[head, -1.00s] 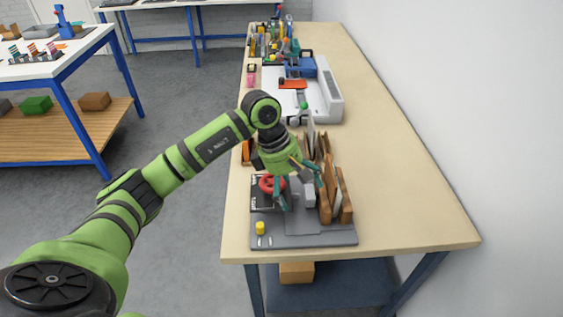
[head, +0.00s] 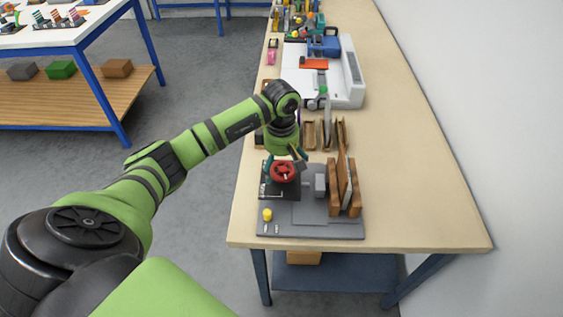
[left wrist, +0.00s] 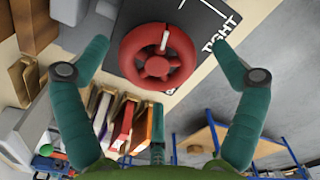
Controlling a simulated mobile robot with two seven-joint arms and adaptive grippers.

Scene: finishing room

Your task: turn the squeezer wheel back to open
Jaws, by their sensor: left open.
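The squeezer wheel (head: 284,171) is red with spokes and sits on a black plate (head: 285,192) on the grey base (head: 310,229) in the head view. In the left wrist view the wheel (left wrist: 157,56) has a white mark on its rim, and the plate (left wrist: 122,60) carries the word "TIGHT". My left gripper (head: 284,162) is right at the wheel, with its fingers partly hidden in the head view. In the left wrist view its two fingers (left wrist: 161,55) stand wide apart, one on each side of the wheel, with gaps to it. My right gripper is not in view.
Wooden blocks (head: 354,201) stand upright on the base's right side beside a grey block (head: 320,185). A yellow knob (head: 267,214) is at the front left. Behind are wooden holders (head: 310,135) and a white machine (head: 349,76). The bench's right side is clear.

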